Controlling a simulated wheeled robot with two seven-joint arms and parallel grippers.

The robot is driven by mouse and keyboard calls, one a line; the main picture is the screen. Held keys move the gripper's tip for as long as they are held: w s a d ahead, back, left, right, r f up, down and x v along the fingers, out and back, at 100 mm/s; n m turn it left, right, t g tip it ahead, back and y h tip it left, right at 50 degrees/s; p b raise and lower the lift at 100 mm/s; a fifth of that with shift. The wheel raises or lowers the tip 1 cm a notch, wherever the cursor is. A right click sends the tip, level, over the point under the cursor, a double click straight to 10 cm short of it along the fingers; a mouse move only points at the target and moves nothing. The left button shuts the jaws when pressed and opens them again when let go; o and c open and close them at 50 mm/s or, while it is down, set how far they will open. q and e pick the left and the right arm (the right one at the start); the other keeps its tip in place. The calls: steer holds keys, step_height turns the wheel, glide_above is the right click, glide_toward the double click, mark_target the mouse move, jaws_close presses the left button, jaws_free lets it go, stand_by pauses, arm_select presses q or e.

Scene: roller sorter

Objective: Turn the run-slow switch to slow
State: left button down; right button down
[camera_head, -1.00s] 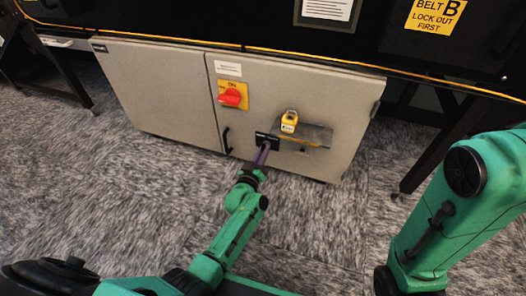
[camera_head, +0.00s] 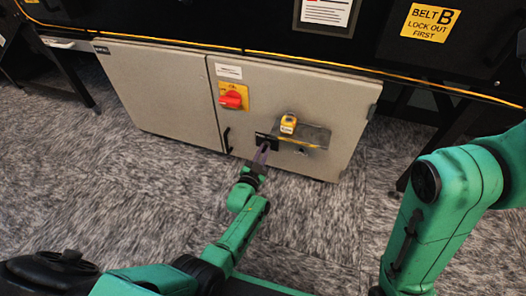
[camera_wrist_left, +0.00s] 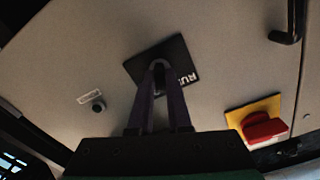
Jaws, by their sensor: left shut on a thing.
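The run-slow switch plate (camera_head: 262,139) is a small black panel low on the right door of the grey cabinet. In the left wrist view the plate (camera_wrist_left: 180,58) shows part of a white label reading "RUN". My left gripper (camera_head: 262,150) is at the plate; in the left wrist view its two purple fingers (camera_wrist_left: 160,72) are shut on the switch knob (camera_wrist_left: 158,65) at the plate's middle. The fingers hide most of the knob, so I cannot tell which way it points. My right gripper is out of view; only its green arm shows at the right.
A red rotary switch on a yellow plate (camera_head: 234,97) sits above left. A small shelf (camera_head: 312,136) with a yellow padlock-like item (camera_head: 288,123) juts out just right of the switch. A black door handle (camera_head: 227,140) is close on the left. Carpet in front is clear.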

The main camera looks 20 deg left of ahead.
arm_select(q)
steer(key=shift+m, duration=0.7)
steer(key=c, duration=0.9)
jaws_free()
steer(key=shift+o, duration=0.2)
